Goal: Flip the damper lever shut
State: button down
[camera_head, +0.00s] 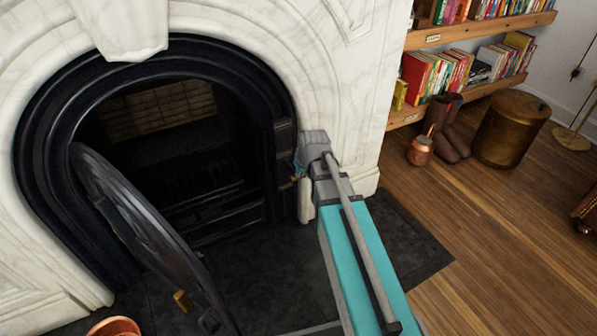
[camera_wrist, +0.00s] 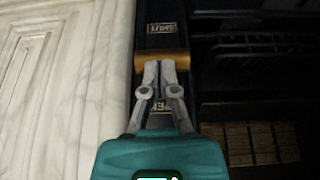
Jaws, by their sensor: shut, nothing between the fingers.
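The damper lever is a brass bar (camera_wrist: 146,61) across the dark frame strip. It lies right beside a plate marked SHUT (camera_wrist: 161,30), whose letters appear upside down in the wrist view. A second plate (camera_wrist: 158,104) is mostly hidden behind my fingers. My gripper (camera_wrist: 160,64) is shut and empty, its tips overlapping the bar's near edge; whether they touch it I cannot tell. In the head view my gripper (camera_head: 298,168) is at the right side of the black fireplace surround, with a small brass bit of the lever (camera_head: 295,179) just below it.
The white marble surround (camera_head: 345,80) stands close to the right of my gripper. A round black door (camera_head: 145,235) hangs open at the left of the firebox (camera_head: 190,160). A copper pot (camera_head: 420,151), boots (camera_head: 450,130) and a brass bin (camera_head: 510,128) stand on the wooden floor at right.

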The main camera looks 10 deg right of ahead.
notch_tip(320, 180, down, 6)
jog(key=b, duration=0.5)
jog(key=shift+f, duration=0.15)
jog(key=shift+w, duration=0.1)
dwell(0.5)
